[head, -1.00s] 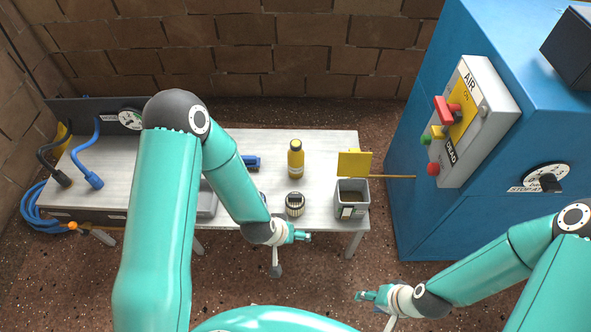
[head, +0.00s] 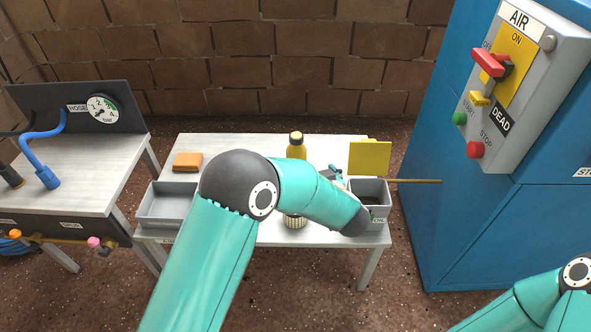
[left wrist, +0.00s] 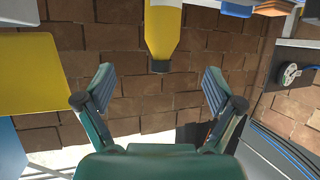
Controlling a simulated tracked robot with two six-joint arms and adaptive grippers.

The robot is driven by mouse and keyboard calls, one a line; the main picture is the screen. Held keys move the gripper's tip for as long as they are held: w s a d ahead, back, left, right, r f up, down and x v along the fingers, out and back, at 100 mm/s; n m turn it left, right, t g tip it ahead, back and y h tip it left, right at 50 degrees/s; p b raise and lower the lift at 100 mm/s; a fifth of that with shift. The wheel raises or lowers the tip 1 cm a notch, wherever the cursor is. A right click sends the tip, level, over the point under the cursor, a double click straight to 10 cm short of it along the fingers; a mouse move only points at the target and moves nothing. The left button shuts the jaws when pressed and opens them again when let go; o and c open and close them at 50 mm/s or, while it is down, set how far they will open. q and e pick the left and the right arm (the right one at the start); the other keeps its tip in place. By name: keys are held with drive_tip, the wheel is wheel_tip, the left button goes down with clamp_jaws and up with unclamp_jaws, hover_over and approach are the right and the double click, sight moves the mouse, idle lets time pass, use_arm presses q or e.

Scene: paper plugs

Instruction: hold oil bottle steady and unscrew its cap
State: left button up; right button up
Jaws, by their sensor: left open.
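The oil bottle (head: 296,152) is yellow and stands upright on the table, with a dark cap (head: 296,138) on top. My left arm hides its lower part in the head view. My left gripper (head: 337,173) is over the table just right of the bottle, partly hidden by its own forearm. In the left wrist view the picture is upside down. There the bottle (left wrist: 163,32) hangs cap (left wrist: 160,66) downward, beyond and between the two spread fingers of the left gripper (left wrist: 158,88), which touch nothing. My right gripper is outside the head view.
A grey bin (head: 369,213) with a yellow panel (head: 370,158) behind it stands right of the bottle. A striped round can (head: 295,221) is partly hidden below my forearm. A grey tray (head: 165,204) and an orange block (head: 187,162) are at left. A blue cabinet (head: 480,225) stands right.

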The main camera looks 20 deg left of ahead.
use_arm(q)
drive_tip(key=b+x, duration=0.5)
drive_tip(key=x, duration=1)
drive_tip(key=shift+s+a+f, duration=0.15)
drive_tip(key=shift+s+f, duration=0.05)
drive_tip(key=shift+f, duration=0.2)
drive_tip(key=shift+c, duration=0.2)
drive_tip(key=c, duration=1.2)
wheel_tip(320, 180, up, 20)
drive_tip(key=p, duration=0.8)
drive_tip(key=shift+p, duration=0.4)
